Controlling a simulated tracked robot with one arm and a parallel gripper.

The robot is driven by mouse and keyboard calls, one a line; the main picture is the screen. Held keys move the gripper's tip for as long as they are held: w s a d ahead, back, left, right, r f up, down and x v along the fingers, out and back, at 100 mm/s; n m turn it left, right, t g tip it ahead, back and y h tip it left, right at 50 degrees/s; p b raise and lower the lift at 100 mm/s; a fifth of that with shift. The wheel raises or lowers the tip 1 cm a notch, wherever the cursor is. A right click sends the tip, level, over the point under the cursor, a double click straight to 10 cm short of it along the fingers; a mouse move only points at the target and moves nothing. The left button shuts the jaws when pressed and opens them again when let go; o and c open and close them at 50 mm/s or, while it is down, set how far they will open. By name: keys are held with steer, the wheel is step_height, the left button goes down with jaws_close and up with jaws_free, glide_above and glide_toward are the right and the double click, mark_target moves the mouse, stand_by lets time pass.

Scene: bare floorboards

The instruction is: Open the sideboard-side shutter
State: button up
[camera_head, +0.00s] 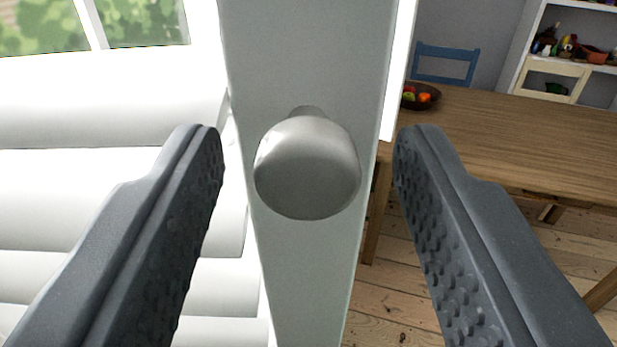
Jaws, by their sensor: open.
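A pale grey shutter edge (305,270) stands upright in the middle of the view, with white louvre slats (100,185) to its left. A round grey knob (307,168) sticks out from this edge toward me. My gripper (308,145) is open, with one dark finger on each side of the knob. Gaps show between the knob and both fingers in the picture, and I see no contact. How far the fingertips reach along the knob is hard to tell.
A wooden table (520,130) stands to the right, with a fruit bowl (420,96) on it and a blue chair (444,62) behind. Shelves (575,65) with various items stand at the back right. A window (140,22) with greenery outside is at the upper left. Bare floorboards (400,305) show below the table.

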steer(key=shift+s, duration=0.1)
steer(key=s+p, duration=0.5)
steer(key=s, duration=0.8)
steer(key=shift+s+a+p, duration=0.25)
steer(key=shift+a+p, duration=0.1)
steer(key=shift+a, duration=0.05)
steer(key=shift+f, duration=0.1)
steer(key=shift+w, duration=0.1)
steer(key=shift+w+d+b, duration=0.15)
steer(key=shift+w+b, duration=1.05)
steer(key=shift+w, duration=1.2)
steer(key=shift+w+d+b, duration=0.1)
steer(key=shift+w+b, duration=1.05)
steer(key=shift+w, duration=1.2)
